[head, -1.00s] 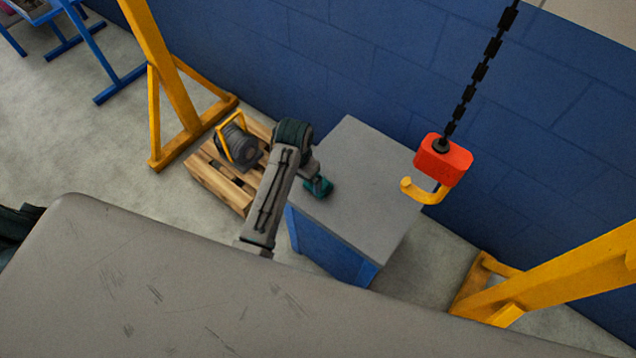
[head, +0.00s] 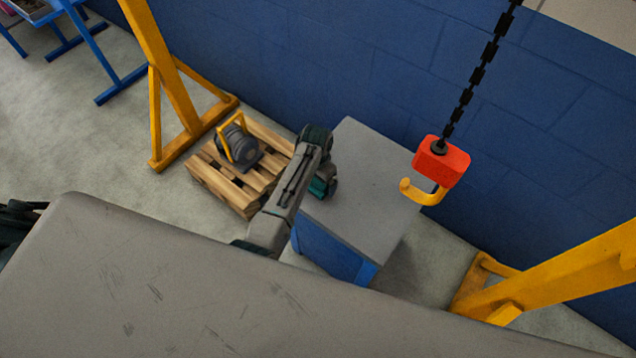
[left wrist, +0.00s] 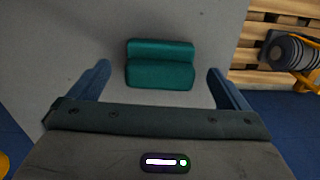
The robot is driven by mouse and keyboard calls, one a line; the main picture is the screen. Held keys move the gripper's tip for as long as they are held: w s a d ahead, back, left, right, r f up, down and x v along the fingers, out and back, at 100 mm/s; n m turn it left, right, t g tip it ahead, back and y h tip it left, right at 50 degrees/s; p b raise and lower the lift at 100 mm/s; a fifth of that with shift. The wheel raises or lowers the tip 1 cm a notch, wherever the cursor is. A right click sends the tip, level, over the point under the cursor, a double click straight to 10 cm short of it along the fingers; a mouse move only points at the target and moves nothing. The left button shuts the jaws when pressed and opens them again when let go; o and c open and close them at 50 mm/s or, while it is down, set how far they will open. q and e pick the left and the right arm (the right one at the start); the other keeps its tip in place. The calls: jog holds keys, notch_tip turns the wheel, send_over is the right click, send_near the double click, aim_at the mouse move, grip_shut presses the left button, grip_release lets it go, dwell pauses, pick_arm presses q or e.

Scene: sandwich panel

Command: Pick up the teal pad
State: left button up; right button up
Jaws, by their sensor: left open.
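The teal pad (head: 317,187) lies on the grey top of a blue-sided cabinet (head: 370,190), near its left edge. It is partly hidden by my left arm in the head view. In the left wrist view the teal pad (left wrist: 160,75) is a stepped block in full sight, centred between the fingers. My left gripper (left wrist: 157,70) is open and empty, one finger to each side of the pad with gaps. How far it is above the pad I cannot tell. In the head view my left gripper (head: 328,180) is over the cabinet's left part. My right gripper is not in view.
A wooden pallet (head: 225,190) with a grey reel (head: 237,145) stands left of the cabinet. A red hoist block (head: 443,161) with a yellow hook hangs at the cabinet's right side. Yellow frame legs stand on both sides, and a blue wall is behind.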

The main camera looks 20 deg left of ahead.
pick_arm(q)
jog(key=shift+f, duration=1.15)
jog(key=c, duration=1.2)
jog(key=shift+o, duration=0.2)
jog(key=shift+r, duration=0.1)
